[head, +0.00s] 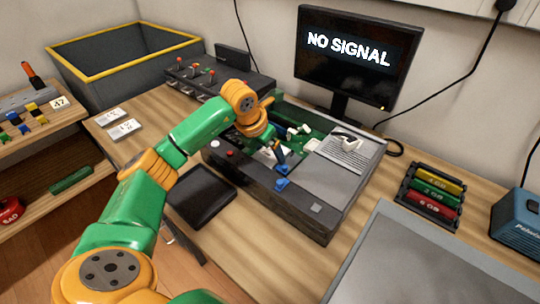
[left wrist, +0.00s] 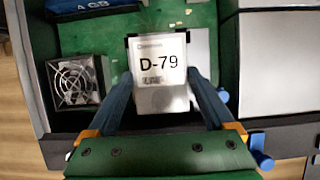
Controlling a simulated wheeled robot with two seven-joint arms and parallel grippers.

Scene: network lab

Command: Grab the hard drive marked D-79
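The hard drive marked D-79 (left wrist: 160,90) is a pale block with a printed label, inside the open computer case (head: 330,222) on the bench. In the left wrist view it stands between the two dark blue fingers of my left gripper (left wrist: 160,78), one on each side. The fingertips are at or very close to its sides; I cannot tell whether they press on it. In the head view my left gripper (head: 268,148) reaches down into the case, and the drive is hard to make out there. My right gripper is not in view.
A fan (left wrist: 76,82) and a 4 GB module (left wrist: 92,5) are near the drive. A monitor (head: 355,60) reading NO SIGNAL stands behind the case. A rack of colored modules (head: 430,190) is at right, a dark yellow-rimmed bin (head: 125,45) at back left.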

